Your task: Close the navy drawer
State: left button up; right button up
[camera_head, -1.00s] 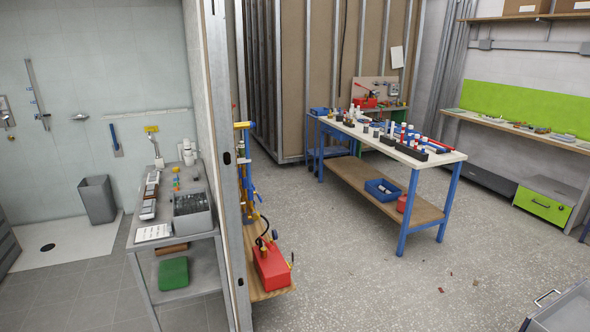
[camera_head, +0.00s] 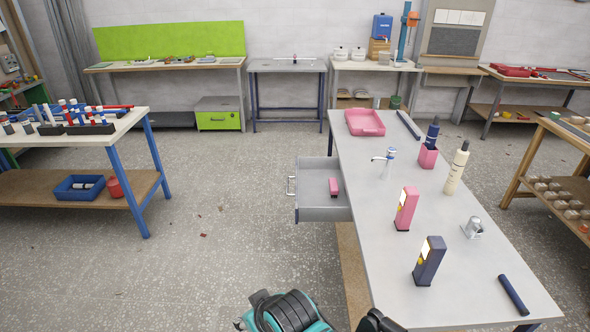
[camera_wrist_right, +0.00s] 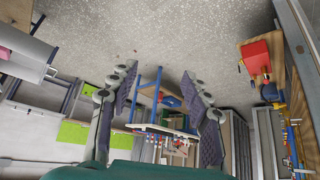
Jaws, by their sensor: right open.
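An open drawer (camera_head: 325,213) sticks out from the left side of the long grey table (camera_head: 440,285) in the head view. A small pink object (camera_head: 334,187) lies inside. What looks like the same drawer (camera_wrist_right: 25,66) shows at the left edge of the right wrist view. My right gripper (camera_wrist_right: 160,75) is open and empty, with its fingers apart from the drawer. My left gripper is not in view.
On the table stand a pink tray (camera_head: 365,122), a faucet-like item (camera_head: 386,160), a cream bottle (camera_head: 457,168), and pink (camera_head: 406,208) and navy (camera_head: 429,260) dispensers. A blue-legged workbench (camera_head: 90,140) stands left.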

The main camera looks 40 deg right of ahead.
aim_at(313, 202)
jog(key=i+j+z, duration=0.15)
jog(key=z, duration=0.3)
jog(key=i+j+z, duration=0.2)
jog(key=z, duration=0.25)
jog(key=i+j+z, duration=0.25)
jog(key=z, duration=0.15)
jog(key=i+j+z, duration=0.1)
jog(key=j+z, duration=0.35)
jog(key=i+j+u, duration=0.2)
jog(key=i, duration=0.3)
jog(key=i+u, duration=0.25)
jog(key=i, duration=0.25)
